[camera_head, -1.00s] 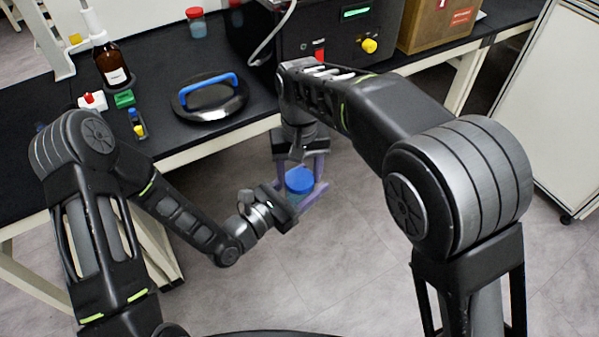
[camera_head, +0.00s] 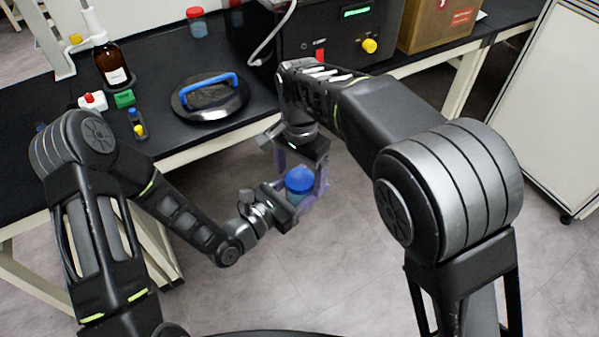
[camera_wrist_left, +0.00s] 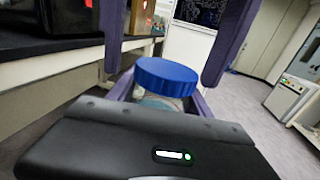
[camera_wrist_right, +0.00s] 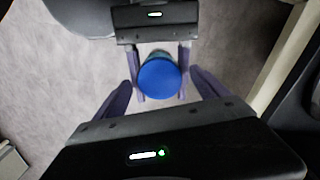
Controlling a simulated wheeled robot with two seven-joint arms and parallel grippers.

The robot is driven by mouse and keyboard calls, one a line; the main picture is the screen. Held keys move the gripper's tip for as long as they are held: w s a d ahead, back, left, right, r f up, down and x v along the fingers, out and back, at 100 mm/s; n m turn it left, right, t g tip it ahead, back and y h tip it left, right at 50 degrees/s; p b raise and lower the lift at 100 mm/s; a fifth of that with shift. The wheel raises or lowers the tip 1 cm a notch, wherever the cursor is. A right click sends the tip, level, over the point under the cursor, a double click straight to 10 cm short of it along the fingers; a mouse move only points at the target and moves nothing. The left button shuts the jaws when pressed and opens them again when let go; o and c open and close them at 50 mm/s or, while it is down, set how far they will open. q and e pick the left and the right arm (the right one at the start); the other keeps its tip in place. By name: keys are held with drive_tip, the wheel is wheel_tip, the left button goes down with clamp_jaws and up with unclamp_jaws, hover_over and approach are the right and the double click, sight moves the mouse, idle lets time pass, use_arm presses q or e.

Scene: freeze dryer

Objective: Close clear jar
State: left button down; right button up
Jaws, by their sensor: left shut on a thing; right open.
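The clear jar (camera_head: 297,194) has a blue lid (camera_head: 299,178) on top and is held upright in the air in front of the bench. My left gripper (camera_head: 301,200) is shut on the jar's body from the left. In the left wrist view the blue lid (camera_wrist_left: 166,76) sits above the clear jar body (camera_wrist_left: 158,102). My right gripper (camera_head: 302,172) is above the jar, pointing down, with its purple fingers apart around the lid. In the right wrist view the open fingers (camera_wrist_right: 165,90) stand either side of the round blue lid (camera_wrist_right: 160,80), with gaps. Whether the lid is seated fully is unclear.
The black bench (camera_head: 60,112) holds a round black lid with a blue handle (camera_head: 210,95), a brown bottle (camera_head: 112,65), a red-capped jar (camera_head: 197,22) and small coloured items. A black machine (camera_head: 335,35) and cardboard box (camera_head: 440,22) stand behind. Grey floor lies below the jar.

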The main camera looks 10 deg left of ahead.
drive_tip(key=shift+r, duration=0.1)
wheel_tip(320, 180, up, 7)
drive_tip(key=shift+r, duration=0.2)
drive_tip(key=shift+w+f, duration=0.1)
idle(0.5)
